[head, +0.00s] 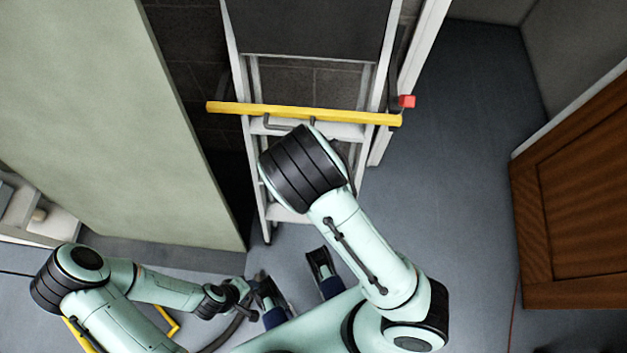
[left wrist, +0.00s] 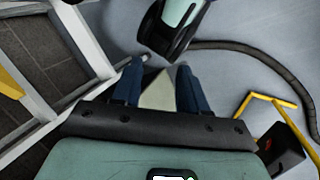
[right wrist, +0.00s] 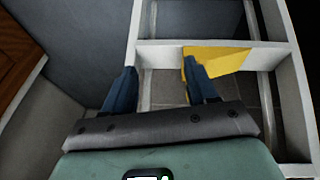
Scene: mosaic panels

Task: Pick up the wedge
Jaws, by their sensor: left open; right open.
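A pale beige triangular piece (left wrist: 157,92), which looks like the wedge, shows in the left wrist view. It lies in the gap between the two dark blue fingers of my left gripper (left wrist: 158,72). The gripper is open; I cannot tell whether either finger touches the piece. Its lower part is hidden behind the gripper body. In the head view I cannot make the piece out. My right gripper (right wrist: 160,68) is open and faces the ladder in the right wrist view. My own arm hides it in the head view.
A white ladder (right wrist: 144,90) stands close to both grippers. A yellow bar (head: 300,112) crosses it, and a yellow shape (right wrist: 225,60) shows behind a right finger. A dark hose (left wrist: 270,65) and yellow frame (left wrist: 265,98) lie near the left gripper. A brown door (head: 575,200) stands right; floor between is clear.

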